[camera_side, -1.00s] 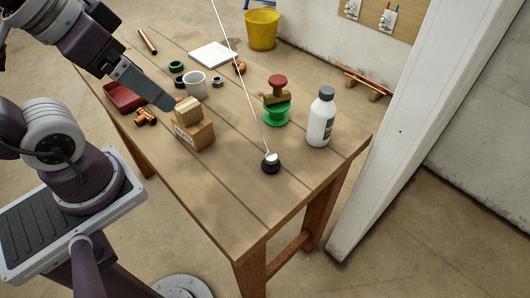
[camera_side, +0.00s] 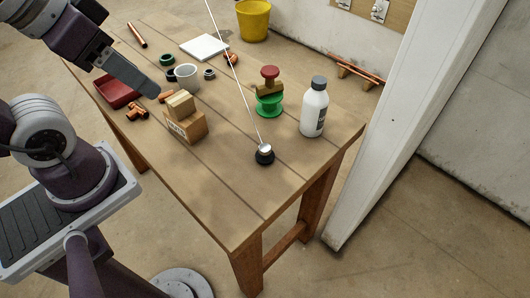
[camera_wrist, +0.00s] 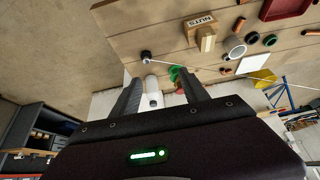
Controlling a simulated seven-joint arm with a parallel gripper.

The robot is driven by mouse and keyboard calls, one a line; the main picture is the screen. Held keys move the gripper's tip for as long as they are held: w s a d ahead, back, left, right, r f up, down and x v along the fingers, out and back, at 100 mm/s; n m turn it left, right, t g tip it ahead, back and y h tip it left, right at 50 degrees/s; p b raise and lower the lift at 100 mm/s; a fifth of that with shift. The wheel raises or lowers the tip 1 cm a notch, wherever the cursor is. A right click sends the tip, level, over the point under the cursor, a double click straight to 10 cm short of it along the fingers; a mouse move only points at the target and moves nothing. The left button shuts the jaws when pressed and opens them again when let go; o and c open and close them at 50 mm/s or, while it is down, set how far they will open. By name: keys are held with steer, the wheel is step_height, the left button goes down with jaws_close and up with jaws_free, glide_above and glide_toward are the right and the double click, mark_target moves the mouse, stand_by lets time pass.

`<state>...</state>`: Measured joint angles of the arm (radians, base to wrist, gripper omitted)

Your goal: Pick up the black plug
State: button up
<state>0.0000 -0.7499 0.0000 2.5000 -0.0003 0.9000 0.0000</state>
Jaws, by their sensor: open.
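The black plug (camera_side: 264,156) is a small round black piece with a silvery top, on the near right part of the wooden table. A thin pale line runs from its top up and left out of the side view. The wrist view shows the plug (camera_wrist: 146,56) beyond the fingertips, with the line stretching to the right. My gripper (camera_side: 152,88) is in the air at the upper left of the side view, well apart from the plug. In the wrist view, the two fingers of my gripper (camera_wrist: 160,84) are spread with nothing held between them.
A white bottle (camera_side: 314,110) and a green spool (camera_side: 269,104) with a red-topped item stand behind the plug. A box (camera_side: 186,127) with a wooden block on it stands left of the plug. A mug (camera_side: 187,77) and black ring (camera_side: 168,76) are farther back. The table's near end is clear.

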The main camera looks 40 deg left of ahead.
steer(key=n+g+h, duration=0.3)
steer(key=n+h, duration=0.9)
steer(key=n, duration=0.8)
glide_above(270, 154)
steer(key=a, duration=0.3)
step_height(270, 154, down, 21)
steer(key=f, duration=0.7)
steer(key=shift+s+a, duration=0.2)
steer(key=shift+s, duration=0.05)
steer(key=x, duration=0.5)
jaws_close()
